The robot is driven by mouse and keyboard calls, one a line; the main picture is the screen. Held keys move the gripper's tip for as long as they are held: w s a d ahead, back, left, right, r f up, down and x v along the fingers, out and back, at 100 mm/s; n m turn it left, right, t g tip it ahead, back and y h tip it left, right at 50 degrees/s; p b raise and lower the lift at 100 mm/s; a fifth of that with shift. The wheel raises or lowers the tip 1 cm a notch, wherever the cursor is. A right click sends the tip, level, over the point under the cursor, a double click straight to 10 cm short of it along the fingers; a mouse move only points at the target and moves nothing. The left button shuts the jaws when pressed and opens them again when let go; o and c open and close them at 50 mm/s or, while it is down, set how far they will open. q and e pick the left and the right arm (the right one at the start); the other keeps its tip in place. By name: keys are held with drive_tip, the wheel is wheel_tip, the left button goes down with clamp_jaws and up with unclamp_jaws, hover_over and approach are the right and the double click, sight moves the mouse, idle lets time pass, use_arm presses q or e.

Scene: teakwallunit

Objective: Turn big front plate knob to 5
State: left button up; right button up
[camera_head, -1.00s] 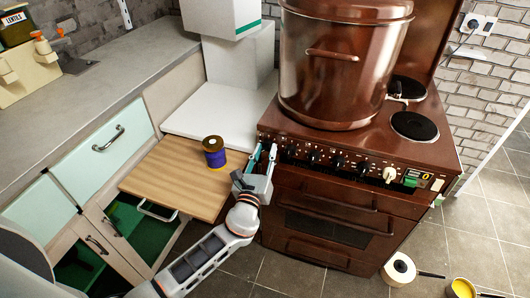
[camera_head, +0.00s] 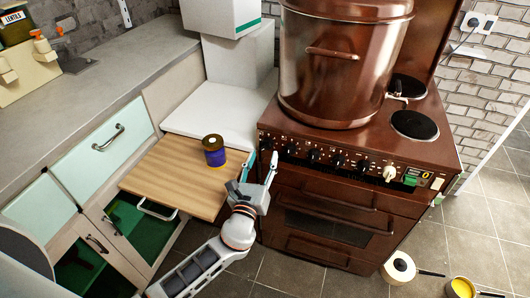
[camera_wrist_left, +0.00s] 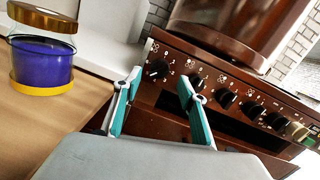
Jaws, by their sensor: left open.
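The brown stove's front panel carries a row of black knobs with white dial marks. The leftmost knob (camera_wrist_left: 159,68) shows between my open fingertips in the left wrist view; other black knobs (camera_wrist_left: 226,99) run to the right. A cream knob (camera_head: 389,172) sits at the right end of the row. I cannot read which knob is the big front plate's. My left gripper (camera_head: 259,161) is open and empty in front of the panel's left end, its teal-padded fingers pointing at the panel; no contact shows. My right gripper is not in view.
A large brown pot (camera_head: 345,65) stands on the stove top (camera_head: 375,138). A purple jar (camera_head: 214,151) stands on the pulled-out wooden board (camera_head: 175,178), close left of my gripper. A white-topped pan (camera_head: 399,268) and a yellow one (camera_head: 462,287) are on the floor at right.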

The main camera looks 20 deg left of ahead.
use_arm(q)
drive_tip(key=s, duration=0.8)
drive_tip(key=shift+s+d+f, duration=0.15)
drive_tip(key=shift+d+f, duration=0.1)
drive_tip(key=shift+f, duration=0.1)
drive_tip(key=s+a+f+n+g+h+p, duration=0.15)
drive_tip(key=s+f+n+g, duration=0.45)
drive_tip(key=s+f+n, duration=0.6)
drive_tip(key=s+f+n+g+h, duration=0.1)
drive_tip(key=s+n, duration=0.3)
drive_tip(key=n, duration=0.4)
drive_tip(key=s+f+n+g+h+p, duration=0.1)
drive_tip(key=s+f+n, duration=0.2)
drive_tip(key=n, duration=0.5)
drive_tip(key=shift+s+f+n, duration=0.3)
drive_tip(key=shift+s+n, duration=0.1)
drive_tip(key=shift+s, duration=0.4)
